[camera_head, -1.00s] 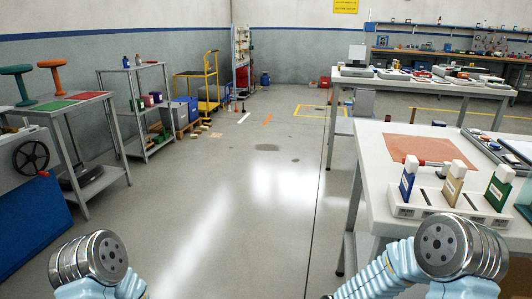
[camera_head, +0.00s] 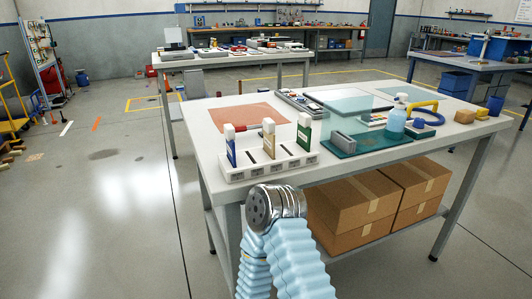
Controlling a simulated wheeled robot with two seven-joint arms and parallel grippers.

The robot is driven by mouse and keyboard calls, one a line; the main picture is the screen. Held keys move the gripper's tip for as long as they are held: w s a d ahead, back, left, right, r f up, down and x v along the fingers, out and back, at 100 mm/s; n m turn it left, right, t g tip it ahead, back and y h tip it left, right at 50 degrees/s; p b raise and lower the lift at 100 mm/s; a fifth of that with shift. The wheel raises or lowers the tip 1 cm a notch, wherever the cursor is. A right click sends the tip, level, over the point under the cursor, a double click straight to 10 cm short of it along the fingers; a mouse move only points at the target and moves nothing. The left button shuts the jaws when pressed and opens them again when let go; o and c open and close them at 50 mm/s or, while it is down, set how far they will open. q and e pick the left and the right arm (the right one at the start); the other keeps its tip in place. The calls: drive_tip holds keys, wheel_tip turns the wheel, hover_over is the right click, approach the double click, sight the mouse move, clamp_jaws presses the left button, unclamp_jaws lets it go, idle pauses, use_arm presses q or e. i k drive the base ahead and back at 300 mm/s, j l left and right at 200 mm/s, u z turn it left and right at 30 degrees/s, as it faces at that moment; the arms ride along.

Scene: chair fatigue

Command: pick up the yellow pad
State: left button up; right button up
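A white rack (camera_head: 268,163) stands near the front left corner of the white workbench. It holds three upright pads with white tops: a blue one (camera_head: 231,148), a tan-yellow one (camera_head: 268,146) and a green one (camera_head: 303,132). The tan-yellow one, the closest match to a yellow pad, is in the middle. My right arm's round metal end (camera_head: 275,208) is in front of the bench edge, below the rack and apart from the pads. No fingers can be made out on it. My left gripper is out of view.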

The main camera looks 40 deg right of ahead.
sight(481, 114)
drive_tip(key=z, duration=0.5)
drive_tip(key=k+z, duration=0.15)
drive_tip(key=z, duration=0.8)
drive_tip(key=k+l+z, duration=0.1)
drive_tip(key=z, duration=0.4)
drive_tip(key=l+z, duration=0.1)
drive_tip(key=z, duration=0.4)
